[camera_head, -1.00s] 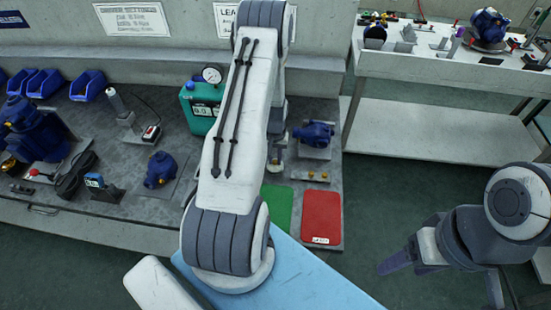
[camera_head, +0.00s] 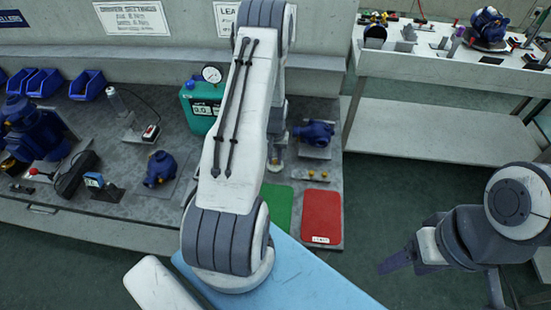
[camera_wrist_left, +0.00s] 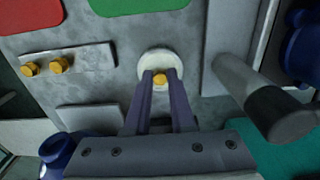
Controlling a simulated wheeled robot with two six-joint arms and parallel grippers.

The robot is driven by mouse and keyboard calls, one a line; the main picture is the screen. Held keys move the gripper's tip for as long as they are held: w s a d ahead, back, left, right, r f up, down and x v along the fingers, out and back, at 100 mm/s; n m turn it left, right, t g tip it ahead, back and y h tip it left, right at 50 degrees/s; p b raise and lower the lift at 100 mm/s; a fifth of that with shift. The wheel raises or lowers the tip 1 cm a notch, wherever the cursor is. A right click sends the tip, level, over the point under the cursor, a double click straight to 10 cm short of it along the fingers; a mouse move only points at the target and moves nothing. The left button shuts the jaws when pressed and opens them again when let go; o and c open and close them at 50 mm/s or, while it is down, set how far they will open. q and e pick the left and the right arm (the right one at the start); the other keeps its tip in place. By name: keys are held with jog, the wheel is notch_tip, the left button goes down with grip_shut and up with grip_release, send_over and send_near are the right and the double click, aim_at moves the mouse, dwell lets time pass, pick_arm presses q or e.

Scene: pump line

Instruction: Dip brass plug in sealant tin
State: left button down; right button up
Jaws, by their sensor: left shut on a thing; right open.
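My left gripper (camera_wrist_left: 160,86) is shut on a brass plug (camera_wrist_left: 159,79), whose yellow end shows between the fingertips in the left wrist view. The pale round sealant tin (camera_wrist_left: 158,56) lies directly behind the fingertips, and the plug overlaps its opening. I cannot tell how deep the plug sits in it. In the head view my left arm hides most of the gripper, and the tin (camera_head: 276,165) shows just right of the arm. My right gripper (camera_head: 445,274) is open and empty at the lower right, away from the bench.
Two more brass plugs (camera_wrist_left: 58,65) sit in a grey holder beside the tin. A red mat (camera_head: 321,217) and a green mat (camera_head: 277,205) lie at the bench's front. A dark-tipped cylinder (camera_wrist_left: 262,100) stands close right of the fingers. A blue pump part (camera_head: 314,133) is behind the holder.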

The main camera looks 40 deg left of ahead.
aim_at(275, 161)
dwell(0.3)
pick_arm(q)
jog(key=shift+r+p, duration=2.7)
jog(key=shift+r, duration=0.8)
